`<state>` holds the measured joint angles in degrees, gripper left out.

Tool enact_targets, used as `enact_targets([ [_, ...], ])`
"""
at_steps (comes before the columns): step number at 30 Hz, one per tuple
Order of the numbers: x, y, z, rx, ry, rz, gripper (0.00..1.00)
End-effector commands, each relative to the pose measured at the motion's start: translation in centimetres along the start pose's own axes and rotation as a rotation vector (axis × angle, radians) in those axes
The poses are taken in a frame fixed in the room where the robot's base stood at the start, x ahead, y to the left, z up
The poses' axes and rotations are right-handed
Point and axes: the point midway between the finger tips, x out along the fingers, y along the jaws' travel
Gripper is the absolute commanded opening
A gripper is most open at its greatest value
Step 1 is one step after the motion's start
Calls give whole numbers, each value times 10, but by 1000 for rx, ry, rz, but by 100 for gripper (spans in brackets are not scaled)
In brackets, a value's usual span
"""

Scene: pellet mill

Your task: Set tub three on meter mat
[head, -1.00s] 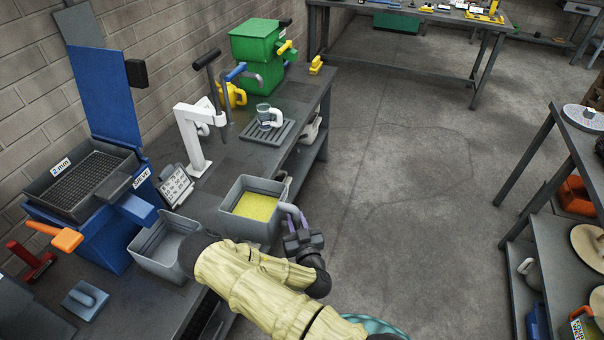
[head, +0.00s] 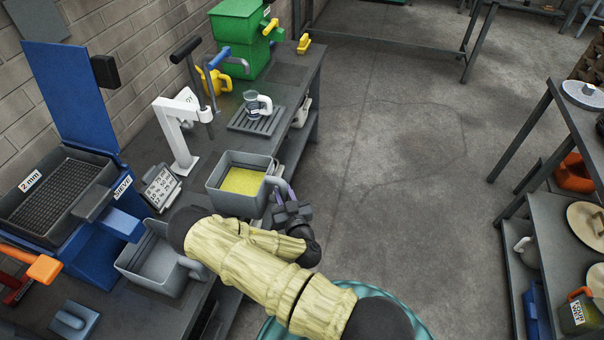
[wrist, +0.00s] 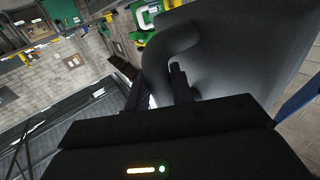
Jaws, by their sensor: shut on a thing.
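A grey tub (head: 229,201) with yellow-green meal (head: 243,180) in it is held roughly level at the bench's front edge; no number shows on it. My gripper (head: 284,195) is shut on its curved handle (head: 273,186), on the tub's right side. The wrist view shows the handle (wrist: 172,45) between my fingers and the tub's dark wall (wrist: 235,60) close by. I cannot make out a mat marked as the meter mat; a keypad unit (head: 160,186) sits on the bench left of the tub.
A second grey tub (head: 150,278), seemingly empty, stands below left, partly behind my arm. A white lever stand (head: 178,135) rises behind the held tub. A jug (head: 257,104) stands on a slotted tray (head: 240,123). A blue sieve machine (head: 90,225) is at left.

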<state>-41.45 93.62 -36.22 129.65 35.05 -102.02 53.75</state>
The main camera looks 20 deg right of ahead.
Motion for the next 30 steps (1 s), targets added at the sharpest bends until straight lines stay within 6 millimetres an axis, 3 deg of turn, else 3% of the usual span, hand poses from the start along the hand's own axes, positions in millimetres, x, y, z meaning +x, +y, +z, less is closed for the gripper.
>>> enact_targets([
  [8, 11, 10, 8, 14, -4, 21, 0],
  [15, 34, 37, 19, 31, -14, 49, 0],
  [24, 52, 73, 7, 23, 15, 46, 0],
  [30, 53, 82, 0, 16, 22, 45, 0],
])
